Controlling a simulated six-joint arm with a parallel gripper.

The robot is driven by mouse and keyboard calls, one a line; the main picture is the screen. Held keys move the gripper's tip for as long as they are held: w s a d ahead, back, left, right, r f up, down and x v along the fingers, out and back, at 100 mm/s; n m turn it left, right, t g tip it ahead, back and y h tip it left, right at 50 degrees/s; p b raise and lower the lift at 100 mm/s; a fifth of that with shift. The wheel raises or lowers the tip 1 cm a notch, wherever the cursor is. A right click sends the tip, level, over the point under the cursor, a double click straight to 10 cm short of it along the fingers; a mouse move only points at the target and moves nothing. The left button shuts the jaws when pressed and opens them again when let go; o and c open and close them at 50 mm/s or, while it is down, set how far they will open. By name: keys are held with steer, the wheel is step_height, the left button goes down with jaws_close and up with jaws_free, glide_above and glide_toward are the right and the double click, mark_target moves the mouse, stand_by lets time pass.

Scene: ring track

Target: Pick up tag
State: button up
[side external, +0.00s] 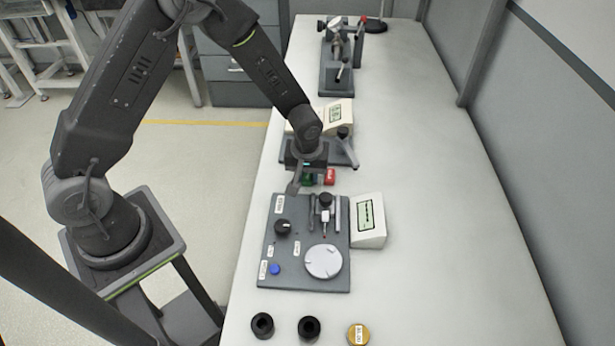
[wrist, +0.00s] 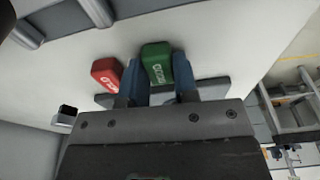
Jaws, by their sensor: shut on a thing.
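A green tag (wrist: 157,60) with white lettering sits between the two blue fingers of my gripper (wrist: 159,74) in the wrist view. My gripper is shut on it. A red tag (wrist: 106,73) with white lettering lies just beside it, outside the fingers. In the side external view, the green tag (side external: 309,180) shows partly under my gripper (side external: 307,182), low at the table. The red tag (side external: 330,176) is to its right. I cannot tell whether the green tag is clear of the table.
A grey fixture plate (side external: 283,277) with a round white disc (side external: 323,262), knob and blue button lies in front. Cream display units stand nearby (side external: 368,221) and behind (side external: 339,117). Black rings (side external: 262,325) and a gold disc (side external: 358,334) sit at the near edge. The table's right side (side external: 440,200) is clear.

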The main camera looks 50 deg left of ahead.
steer(key=shift+c, duration=1.3)
steer(key=shift+r, duration=0.6)
step_height(320, 180, up, 3)
steer(key=shift+f, duration=0.1)
steer(key=s+a+r, duration=0.3)
steer(key=s+a, duration=0.2)
steer(key=a, duration=0.2)
steer(key=s+a+r, duration=0.4)
steer(key=s+a, duration=0.1)
steer(key=a, duration=0.2)
glide_above(282, 179)
step_height(282, 179, down, 7)
steer(key=shift+s+r, duration=0.15)
steer(key=shift+d+f, duration=0.1)
steer(key=shift+f, duration=1.9)
steer(key=shift+f, duration=0.2)
